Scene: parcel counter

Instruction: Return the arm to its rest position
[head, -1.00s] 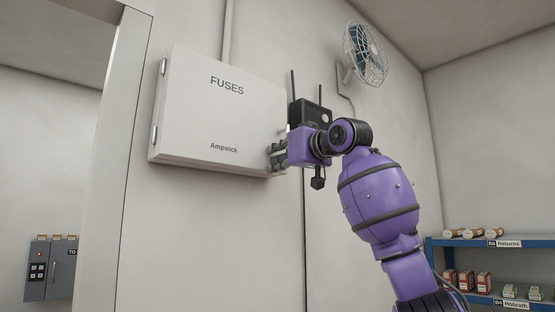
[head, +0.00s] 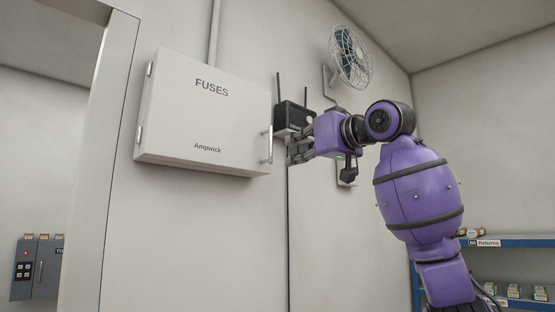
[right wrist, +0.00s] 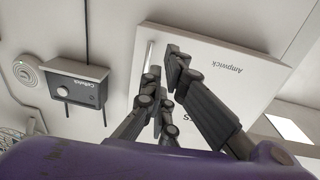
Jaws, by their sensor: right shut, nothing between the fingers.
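My right arm comes in from the lower right in the head view. Its gripper (head: 298,148) is shut and empty, a little to the right of the fuse box handle (head: 267,146) and apart from it. The white fuse box (head: 196,120), marked FUSES and Ampwick, hangs on the wall with its door shut. In the right wrist view the gripper fingers (right wrist: 165,88) show in front of the fuse box (right wrist: 225,70) and its handle (right wrist: 145,66). My left gripper is in neither view now.
A black router (head: 291,118) with two antennas is on the wall just behind my right gripper. A wall fan (head: 350,58) is above. Blue shelves (head: 512,241) stand at the right, behind my arm. A door frame (head: 97,160) is at the left.

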